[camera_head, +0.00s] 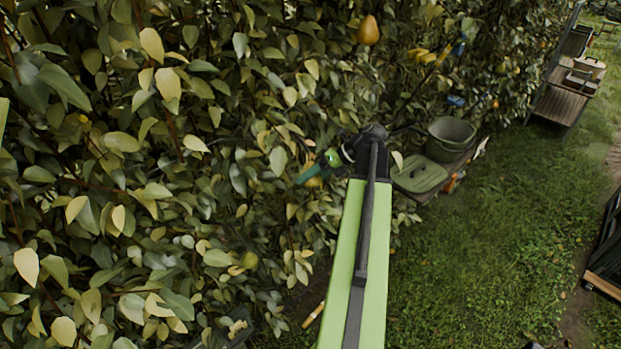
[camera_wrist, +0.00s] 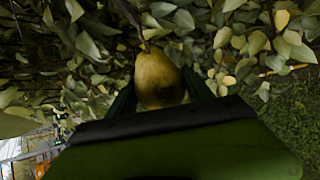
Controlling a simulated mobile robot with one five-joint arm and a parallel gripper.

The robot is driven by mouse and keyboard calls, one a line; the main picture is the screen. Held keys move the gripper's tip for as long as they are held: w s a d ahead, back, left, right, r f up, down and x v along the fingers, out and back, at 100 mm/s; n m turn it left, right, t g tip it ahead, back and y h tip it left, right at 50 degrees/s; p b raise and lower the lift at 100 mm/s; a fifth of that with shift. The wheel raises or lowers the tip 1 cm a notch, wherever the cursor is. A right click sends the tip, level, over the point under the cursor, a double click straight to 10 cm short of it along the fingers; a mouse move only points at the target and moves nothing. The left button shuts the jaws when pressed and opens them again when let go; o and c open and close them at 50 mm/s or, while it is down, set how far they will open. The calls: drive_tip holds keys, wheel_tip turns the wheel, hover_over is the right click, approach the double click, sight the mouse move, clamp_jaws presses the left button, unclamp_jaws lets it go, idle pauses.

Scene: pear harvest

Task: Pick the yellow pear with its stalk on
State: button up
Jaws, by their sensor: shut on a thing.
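The yellow pear (camera_wrist: 159,80) sits between the two green fingers of my gripper (camera_wrist: 163,90) in the wrist view. My gripper is shut on it, one finger on each side. A thin brown stalk (camera_wrist: 145,46) shows at the pear's top, against leaves and a twig. I cannot tell whether it is still joined to the branch. In the head view, my gripper (camera_head: 318,170) reaches left into the hedge, and a small patch of the pear (camera_head: 314,182) shows by the fingers, mostly hidden.
A brown-orange pear (camera_head: 368,30) hangs higher up. A yellow-green pear (camera_head: 249,260) is lower in the leaves. A green bucket (camera_head: 450,140) and a flat green object (camera_head: 420,174) stand right of my wrist. Grass (camera_head: 480,255) at the right is open.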

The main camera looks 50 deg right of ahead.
drive_tip(key=shift+a, duration=0.1)
drive_tip(key=s+a, duration=0.1)
drive_tip(key=s, duration=0.1)
drive_tip(key=s+a+f+b, duration=0.1)
drive_tip(key=a, duration=0.1)
drive_tip(key=shift+s, duration=0.4)
idle(0.3)
drive_tip(key=shift+a, duration=0.15)
drive_tip(key=s+a, duration=0.2)
drive_tip(key=s, duration=0.1)
drive_tip(key=shift+a, duration=0.25)
